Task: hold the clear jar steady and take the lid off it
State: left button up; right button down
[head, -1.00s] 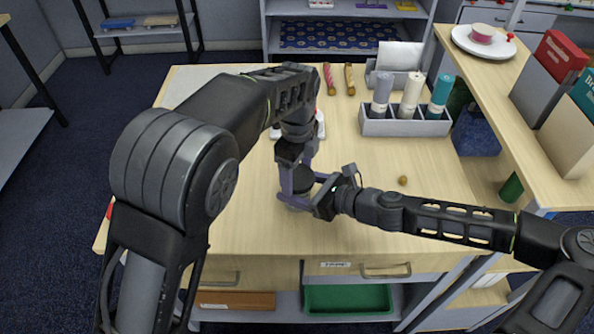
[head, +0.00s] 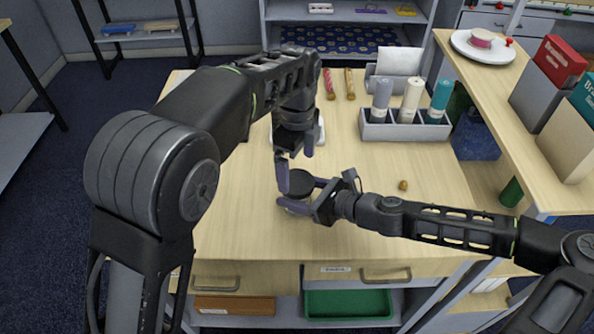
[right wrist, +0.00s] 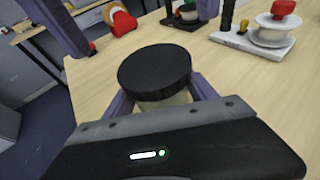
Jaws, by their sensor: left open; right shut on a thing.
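The clear jar (right wrist: 172,101) stands on the table with its round black lid (right wrist: 155,70) on top. The lid also shows in the head view (head: 299,184). My right gripper (head: 309,196) is shut on the jar's body from the right, below the lid, with a finger on either side. My left gripper (head: 296,163) is open and empty, just above the lid, with its fingers spread wide to either side. Its fingers also show at the top of the right wrist view. Most of the jar is hidden by the grippers and lid.
A small brown object (head: 403,185) lies right of the jar. A white-based stand with a spool (right wrist: 257,42) is beyond the jar. The wooden table (head: 385,215) is clear near the front.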

aim_at(297, 181)
pick_arm(q)
jog(key=shift+r, duration=0.15)
jog(key=shift+c, duration=0.4)
notch_tip(297, 181, up, 3)
jog(key=m, duration=0.3)
jog(key=shift+r, duration=0.15)
jog(key=shift+f, duration=4.05)
